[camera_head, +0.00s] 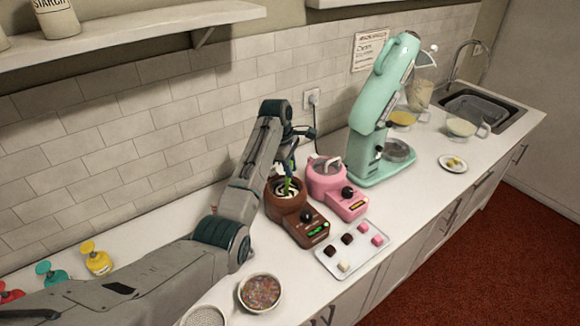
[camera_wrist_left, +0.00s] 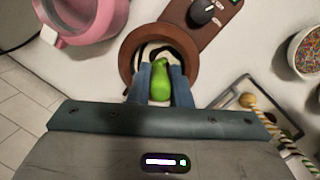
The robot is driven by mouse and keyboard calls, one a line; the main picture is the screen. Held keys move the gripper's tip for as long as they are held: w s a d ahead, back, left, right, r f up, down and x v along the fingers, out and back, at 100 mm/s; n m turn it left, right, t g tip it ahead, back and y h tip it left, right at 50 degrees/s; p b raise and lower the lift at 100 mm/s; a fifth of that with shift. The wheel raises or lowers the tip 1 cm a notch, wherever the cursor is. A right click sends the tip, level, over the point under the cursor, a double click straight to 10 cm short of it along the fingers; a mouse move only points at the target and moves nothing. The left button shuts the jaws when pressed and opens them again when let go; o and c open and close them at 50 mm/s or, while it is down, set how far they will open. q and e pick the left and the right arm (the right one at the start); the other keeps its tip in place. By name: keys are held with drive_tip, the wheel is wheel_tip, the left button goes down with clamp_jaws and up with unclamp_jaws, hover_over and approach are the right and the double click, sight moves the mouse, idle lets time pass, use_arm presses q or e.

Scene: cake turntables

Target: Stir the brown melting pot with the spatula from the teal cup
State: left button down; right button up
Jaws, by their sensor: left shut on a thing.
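The brown melting pot (camera_head: 288,206) stands on the counter, with dark and white swirled contents in its bowl. It also shows in the left wrist view (camera_wrist_left: 193,60) around my fingers. My left gripper (camera_head: 288,163) is above the pot, shut on the green spatula (camera_head: 287,187). The spatula stands nearly upright, its lower end in the swirled contents. In the left wrist view its green handle (camera_wrist_left: 161,80) sits between the two blue fingers. I cannot make out the teal cup in either view. My right gripper is not in view.
A pink melting pot (camera_head: 328,180) stands close beside the brown one. A white tray (camera_head: 354,263) with several small sweets lies in front. A bowl of sprinkles (camera_head: 260,291) is near the counter edge. A mint stand mixer (camera_head: 380,120) stands behind to the right.

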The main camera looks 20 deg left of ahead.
use_arm(q)
drive_tip(key=shift+f, duration=0.45)
drive_tip(key=shift+s+a, duration=0.1)
drive_tip(key=shift+s, duration=0.05)
